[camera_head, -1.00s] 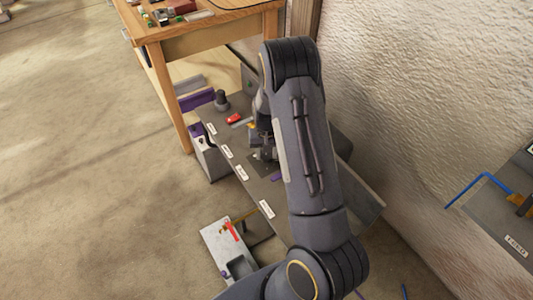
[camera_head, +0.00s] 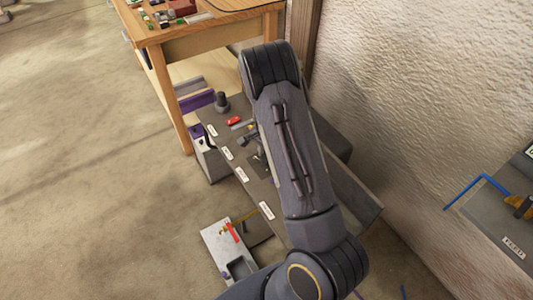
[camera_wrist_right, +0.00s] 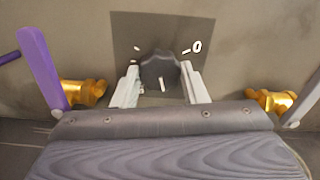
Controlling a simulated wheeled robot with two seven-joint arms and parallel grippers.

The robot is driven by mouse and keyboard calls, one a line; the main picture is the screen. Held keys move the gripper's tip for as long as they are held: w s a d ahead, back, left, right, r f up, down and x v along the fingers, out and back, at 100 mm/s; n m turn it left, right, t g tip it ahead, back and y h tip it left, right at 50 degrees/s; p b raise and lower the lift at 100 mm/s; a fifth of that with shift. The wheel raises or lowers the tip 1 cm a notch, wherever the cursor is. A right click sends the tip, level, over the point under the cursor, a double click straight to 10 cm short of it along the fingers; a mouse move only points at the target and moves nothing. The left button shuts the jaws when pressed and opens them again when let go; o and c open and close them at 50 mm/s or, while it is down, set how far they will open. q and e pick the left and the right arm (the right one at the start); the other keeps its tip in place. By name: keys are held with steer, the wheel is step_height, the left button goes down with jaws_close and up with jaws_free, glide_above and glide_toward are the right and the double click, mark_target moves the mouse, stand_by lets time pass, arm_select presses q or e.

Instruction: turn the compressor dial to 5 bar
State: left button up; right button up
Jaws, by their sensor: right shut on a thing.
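The dark dial knob (camera_wrist_right: 160,70) sits on a dark square plate (camera_wrist_right: 126,32) in the right wrist view. A white line shows on the knob's lower edge. A white 0 with a tick is printed at its upper right, and another tick at its upper left; other numbers are hidden or unreadable. My right gripper (camera_wrist_right: 161,80) is shut on the knob, one pale finger on each side. In the head view my right arm covers most of the gripper and the dial. My left gripper is not in view.
Brass fittings flank the dial, one at left (camera_wrist_right: 82,93) and one at right (camera_wrist_right: 272,101), with a purple lever (camera_wrist_right: 42,65) at far left. The grey bench (camera_head: 224,140) carries a red item (camera_head: 234,121) and white labels. A wooden table (camera_head: 215,27) stands behind; a wall is at right.

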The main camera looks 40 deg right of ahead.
steer(key=m+p, duration=0.1)
steer(key=m, duration=0.3)
steer(key=shift+r+m, duration=0.1)
steer(key=shift+m, duration=0.2)
steer(key=shift+m+p, duration=0.65)
steer(key=shift+m, duration=1.65)
steer(key=o, duration=1)
steer(key=shift+r, duration=3.85)
